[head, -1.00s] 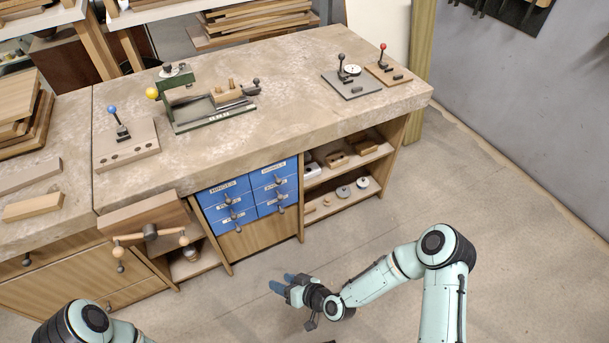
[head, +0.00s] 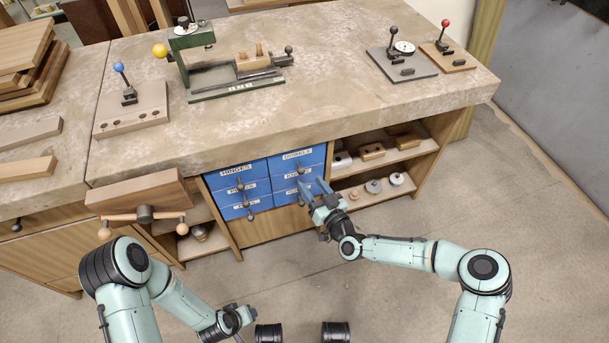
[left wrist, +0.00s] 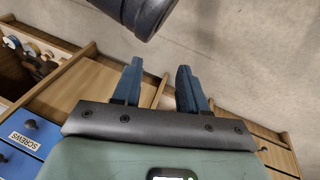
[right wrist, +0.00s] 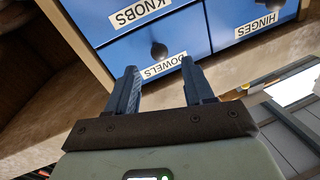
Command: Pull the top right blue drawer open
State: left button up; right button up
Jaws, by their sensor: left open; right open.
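The top right blue drawer (head: 312,157), labelled DOWELS, is closed in the cabinet under the bench. In the right wrist view its blue front (right wrist: 185,45) carries a dark round knob (right wrist: 158,50). My right gripper (head: 313,186) is in front of the right drawer column, below the DOWELS label. In the right wrist view its two blue fingers (right wrist: 158,82) are apart, with the knob beyond the gap between them and nothing held. My left gripper (head: 240,316) is low on the left, away from the drawers. Its fingers (left wrist: 158,85) are open and empty.
Other closed blue drawers, including HINGES (head: 235,172), sit beside and below. The bench top (head: 330,95) overhangs the drawers. Open shelves (head: 400,155) with small parts are to the right. A wooden vise (head: 145,205) juts out on the left.

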aim_at(303, 173)
pick_arm(q)
jog(key=shift+s+a+f+g+b, duration=0.2)
jog(key=shift+s+f+g+b, duration=0.35)
jog(key=shift+s+f, duration=0.8)
pick_arm(e)
jog(key=shift+x, duration=2.8)
jog(key=shift+s, duration=0.1)
grip_shut()
